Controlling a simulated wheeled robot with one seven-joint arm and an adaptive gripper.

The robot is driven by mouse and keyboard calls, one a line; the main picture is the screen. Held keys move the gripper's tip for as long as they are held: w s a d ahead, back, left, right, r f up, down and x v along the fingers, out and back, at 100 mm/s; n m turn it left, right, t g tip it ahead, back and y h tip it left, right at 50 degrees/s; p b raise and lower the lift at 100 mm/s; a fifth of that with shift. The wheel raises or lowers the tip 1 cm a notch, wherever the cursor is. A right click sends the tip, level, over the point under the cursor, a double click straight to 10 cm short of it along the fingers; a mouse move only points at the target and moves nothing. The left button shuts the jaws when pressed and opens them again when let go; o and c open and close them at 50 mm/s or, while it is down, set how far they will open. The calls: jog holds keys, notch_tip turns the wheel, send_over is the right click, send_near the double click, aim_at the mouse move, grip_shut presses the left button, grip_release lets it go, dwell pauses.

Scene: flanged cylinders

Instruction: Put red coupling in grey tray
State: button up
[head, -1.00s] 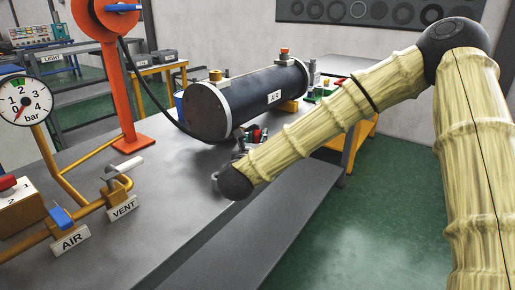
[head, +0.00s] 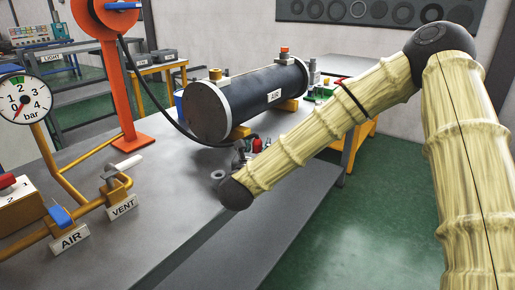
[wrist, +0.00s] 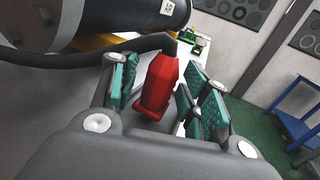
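The red coupling (wrist: 160,84) stands roughly upright between the green pads of my gripper (wrist: 158,98) in the wrist view. A gap shows between it and the left pads; on the right the pads are close, and contact cannot be told. The fingers look spread around it rather than closed. In the head view the red coupling (head: 257,145) is a small patch behind my forearm, close to the black cylinder's near end. My gripper is mostly hidden there by my arm. I cannot pick out a grey tray in either view.
A black flanged cylinder (head: 250,99) labelled AIR lies behind the coupling. A dark hose (head: 150,103) runs to it from the orange stand (head: 115,85). Yellow pipes with a VENT valve (head: 118,187) stand at left. The grey bench (head: 155,225) is clear in front.

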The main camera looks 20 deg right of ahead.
jog(key=shift+r, duration=0.15)
jog(key=v, duration=1.2)
jog(key=shift+d, duration=0.1)
